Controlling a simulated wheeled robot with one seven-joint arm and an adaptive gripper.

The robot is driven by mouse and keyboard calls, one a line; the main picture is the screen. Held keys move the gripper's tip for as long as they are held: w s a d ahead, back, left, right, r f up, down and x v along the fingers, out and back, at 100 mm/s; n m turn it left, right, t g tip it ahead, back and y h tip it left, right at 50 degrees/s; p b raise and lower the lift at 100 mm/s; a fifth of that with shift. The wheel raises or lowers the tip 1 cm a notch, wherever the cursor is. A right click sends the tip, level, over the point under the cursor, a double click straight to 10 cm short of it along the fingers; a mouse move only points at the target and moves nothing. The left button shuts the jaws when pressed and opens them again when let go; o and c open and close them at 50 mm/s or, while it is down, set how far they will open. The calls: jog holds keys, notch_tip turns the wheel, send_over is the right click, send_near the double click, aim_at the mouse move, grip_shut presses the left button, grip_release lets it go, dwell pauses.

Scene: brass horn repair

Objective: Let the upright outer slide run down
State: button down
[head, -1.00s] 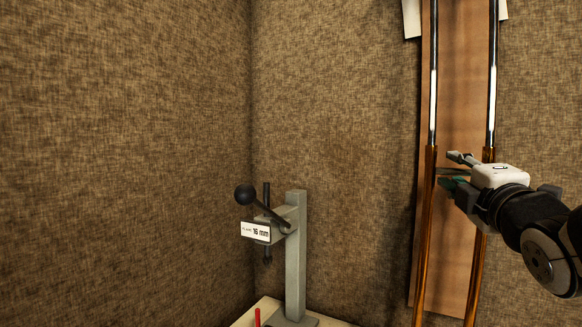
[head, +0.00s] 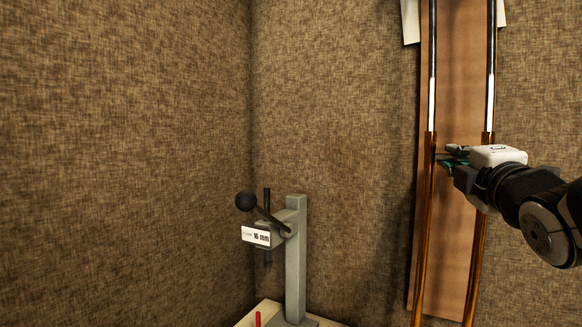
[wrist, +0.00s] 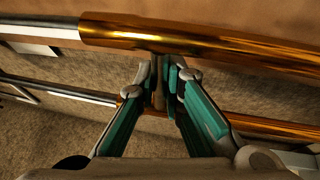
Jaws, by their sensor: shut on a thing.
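The outer slide (head: 428,205) is two long brass-coloured tubes standing upright over the thinner silver inner tubes (head: 432,80), in front of a brown board. It also shows in the wrist view (wrist: 200,40), with the silver tubes (wrist: 40,28) leaving its ends at the left. My gripper (head: 452,158) is at the slide a little below the tops of the brass tubes. In the wrist view my gripper (wrist: 160,85) is shut on the short cross brace between the two brass tubes. The slide's lower end is outside both views.
A grey column press (head: 295,250) with a black ball lever and a "16 mm" label stands on a pale bench at lower middle. A red upright piece (head: 258,318) is beside it. The brown board (head: 455,250) hangs close behind the slide. Open space lies between press and slide.

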notch_tip(320, 180, up, 25)
jog(key=p, duration=0.9)
jog(key=shift+p, duration=0.4)
jog(key=c, duration=1.7)
grip_release()
jog(key=shift+o, duration=0.2)
jog(key=v, duration=1.2)
jog(key=shift+f, duration=0.15)
